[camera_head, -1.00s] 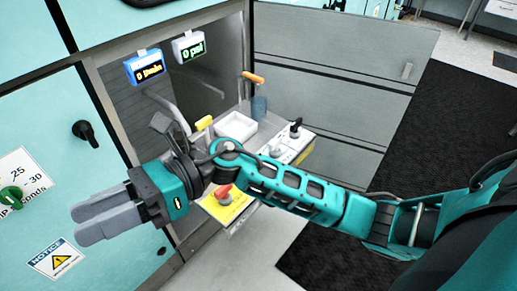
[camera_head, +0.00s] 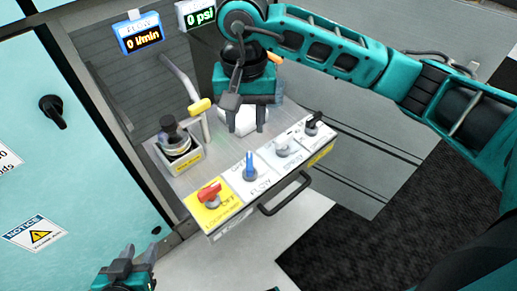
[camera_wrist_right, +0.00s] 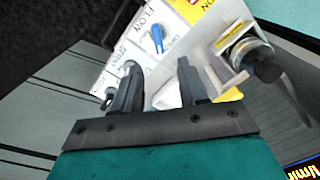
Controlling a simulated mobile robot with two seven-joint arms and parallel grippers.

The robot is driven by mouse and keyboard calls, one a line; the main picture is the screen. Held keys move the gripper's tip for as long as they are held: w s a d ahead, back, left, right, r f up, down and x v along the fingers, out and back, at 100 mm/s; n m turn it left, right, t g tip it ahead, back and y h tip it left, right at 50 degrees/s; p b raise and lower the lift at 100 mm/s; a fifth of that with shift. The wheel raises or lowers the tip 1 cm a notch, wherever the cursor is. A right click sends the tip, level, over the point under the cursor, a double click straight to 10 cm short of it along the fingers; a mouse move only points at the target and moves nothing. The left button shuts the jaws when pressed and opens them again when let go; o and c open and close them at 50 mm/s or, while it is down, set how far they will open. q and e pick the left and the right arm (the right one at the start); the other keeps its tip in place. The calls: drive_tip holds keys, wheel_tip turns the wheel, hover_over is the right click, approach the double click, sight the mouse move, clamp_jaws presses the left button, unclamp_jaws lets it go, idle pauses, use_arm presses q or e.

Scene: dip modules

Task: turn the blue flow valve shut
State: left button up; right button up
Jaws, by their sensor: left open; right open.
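The blue flow valve (camera_head: 250,167) stands on a white plate marked FLOW on the front panel, between the red and grey knobs. Its handle points toward the back of the panel in the head view. It also shows in the right wrist view (camera_wrist_right: 157,38), beyond the fingertips. My right gripper (camera_head: 246,120) is open above the bench, behind the valve and apart from it; its two spread fingers show in the wrist view (camera_wrist_right: 157,72). My left gripper (camera_head: 127,260) is open and empty at the bottom left, away from the panel.
A red knob (camera_head: 210,193) on yellow, a grey knob (camera_head: 281,146) and a black knob (camera_head: 314,122) flank the valve. A handle bar (camera_head: 285,198) juts from the front. A yellow-tipped pipe (camera_head: 198,105) and boxed jar (camera_head: 178,145) stand behind. The flow display (camera_head: 140,38) reads 0 l/min.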

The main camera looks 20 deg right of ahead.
sight(249, 161)
wheel_tip(249, 161, down, 13)
drive_tip(key=shift+w+d+r+b, duration=0.1)
drive_tip(key=shift+d+r+b, duration=0.05)
drive_tip(key=shift+b, duration=0.4)
drive_tip(key=shift+c, duration=0.2)
clamp_jaws()
